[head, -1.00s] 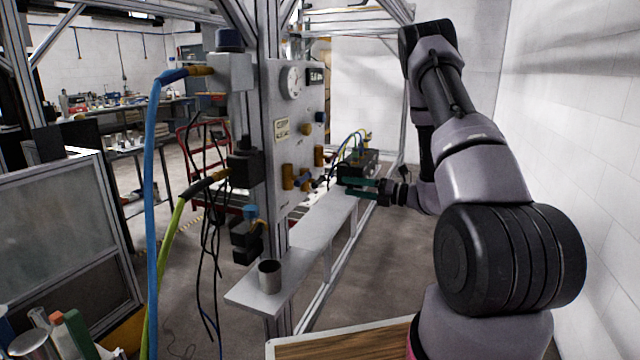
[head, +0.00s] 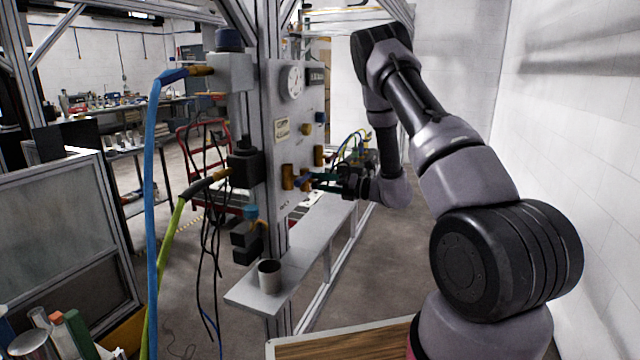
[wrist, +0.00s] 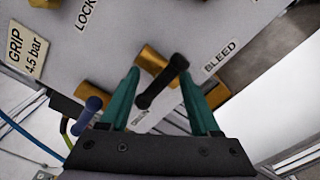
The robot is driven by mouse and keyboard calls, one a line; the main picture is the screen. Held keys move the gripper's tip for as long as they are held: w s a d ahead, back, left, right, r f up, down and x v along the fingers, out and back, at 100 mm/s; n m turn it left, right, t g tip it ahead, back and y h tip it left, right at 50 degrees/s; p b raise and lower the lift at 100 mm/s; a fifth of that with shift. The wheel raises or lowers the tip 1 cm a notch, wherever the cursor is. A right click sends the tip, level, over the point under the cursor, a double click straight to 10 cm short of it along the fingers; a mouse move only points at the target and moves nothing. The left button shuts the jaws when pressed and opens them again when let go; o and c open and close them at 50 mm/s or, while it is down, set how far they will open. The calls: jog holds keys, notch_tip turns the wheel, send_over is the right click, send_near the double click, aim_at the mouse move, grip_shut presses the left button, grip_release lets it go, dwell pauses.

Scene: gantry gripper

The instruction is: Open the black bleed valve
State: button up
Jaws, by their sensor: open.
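The black bleed valve handle (wrist: 162,83) is a short black lever on a brass valve body (wrist: 150,60), beside a white "BLEED" label (wrist: 221,55) in the wrist view. My gripper (wrist: 159,74) has two teal fingers, spread apart, one on each side of the black lever. I cannot tell whether either finger touches it. In the head view my gripper (head: 318,183) is at the panel (head: 287,135), and the black lever is too small to make out there.
A blue-handled valve (wrist: 87,115) sits just left of my left finger in the wrist view. A "GRIP 4.5 bar" label (wrist: 22,48) is further left. A metal shelf (head: 320,230) with a cup (head: 269,275) lies below the panel. A white wall (head: 580,150) stands at right.

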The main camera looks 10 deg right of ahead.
grip_shut()
jog(key=n, duration=0.4)
jog(key=shift+d+n, duration=0.1)
jog(key=shift+n, duration=0.2)
jog(key=n, duration=0.4)
jog(key=shift+n, duration=0.3)
jog(key=n, duration=0.4)
jog(key=shift+n, duration=2.4)
